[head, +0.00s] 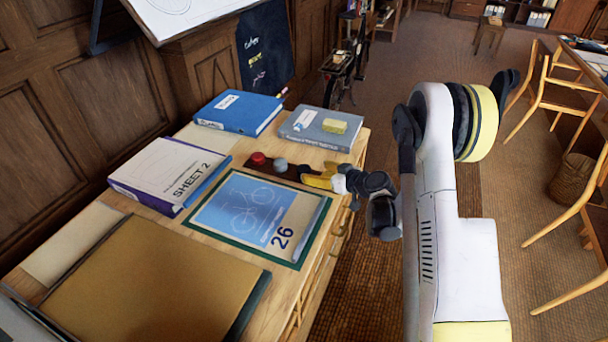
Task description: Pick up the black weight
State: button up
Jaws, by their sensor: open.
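A small dark shape that looks like the black weight (306,170) sits on the desk, at the right end of a short row with a red weight (257,159) and a grey weight (280,164). They stand on a dark brown strip. My gripper (345,184) is at the desk's right edge, pointing left, just right of the dark shape. It is open. Yellow and white pieces show at its tip and partly cover that area. I cannot tell whether the fingers touch the weight.
A blue binder (238,112) and a grey book (320,129) with a yellow block lie behind the row. A "SHEET 2" binder (168,173) is left. A blue bicycle print (245,208) and a tan folder (150,285) lie in front.

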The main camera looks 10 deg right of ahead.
aim_at(306, 170)
jog(key=b+x, duration=0.3)
jog(key=x, duration=0.4)
jog(key=shift+s+a+f, duration=0.15)
jog(key=shift+s+f, duration=0.05)
jog(key=shift+r, duration=0.1)
jog(key=c, duration=1.5)
